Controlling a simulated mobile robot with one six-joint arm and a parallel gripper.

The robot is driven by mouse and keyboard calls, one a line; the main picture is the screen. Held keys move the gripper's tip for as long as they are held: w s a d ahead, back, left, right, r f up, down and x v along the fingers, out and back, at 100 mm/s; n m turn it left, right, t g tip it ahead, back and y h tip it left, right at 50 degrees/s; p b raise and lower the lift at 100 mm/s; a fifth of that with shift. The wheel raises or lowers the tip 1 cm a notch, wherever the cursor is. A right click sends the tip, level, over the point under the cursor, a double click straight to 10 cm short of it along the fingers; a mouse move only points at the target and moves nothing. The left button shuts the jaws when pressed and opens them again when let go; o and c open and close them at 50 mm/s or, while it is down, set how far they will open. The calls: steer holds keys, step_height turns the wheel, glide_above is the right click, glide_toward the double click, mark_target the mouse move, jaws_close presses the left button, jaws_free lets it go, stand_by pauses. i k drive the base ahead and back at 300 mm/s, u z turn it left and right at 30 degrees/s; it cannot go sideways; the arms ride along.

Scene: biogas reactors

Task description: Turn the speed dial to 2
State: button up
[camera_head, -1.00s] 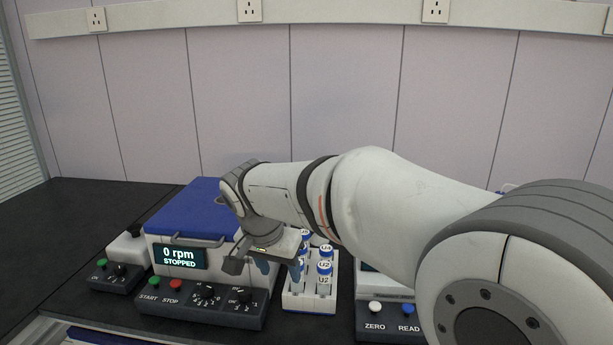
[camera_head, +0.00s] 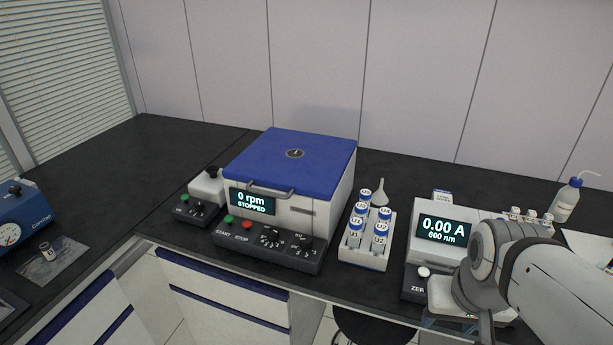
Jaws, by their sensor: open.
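The white centrifuge-like machine (camera_head: 315,218) has a shut blue lid (camera_head: 300,155) and a display (camera_head: 252,200) reading "0 rpm STOPPED". Its dark front panel (camera_head: 290,259) carries a green START button, a red STOP button, a left dial (camera_head: 270,236) and a right dial (camera_head: 305,243). A small mixer (camera_head: 207,187) to its left has another dial (camera_head: 197,208). Dial labels and pointers are too small to read, so I cannot tell which is the speed dial. My gripper (camera_head: 458,325) is open at the lower right, well away from these dials, its tips partly cut off by the frame edge.
A rack (camera_head: 363,258) of blue-capped vials stands right of the machine. A spectrophotometer (camera_head: 427,257) reading "0.00 A 600 nm" lies behind my arm. A wash bottle (camera_head: 566,198) stands far right, and a blue gauge device (camera_head: 22,215) far left. The space before the panel is clear.

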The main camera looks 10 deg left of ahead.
mark_target(273, 232)
steer(key=u, duration=2.45)
steer(key=k, duration=0.95)
steer(key=z, duration=0.85)
steer(key=i, duration=1)
steer(key=z, duration=0.05)
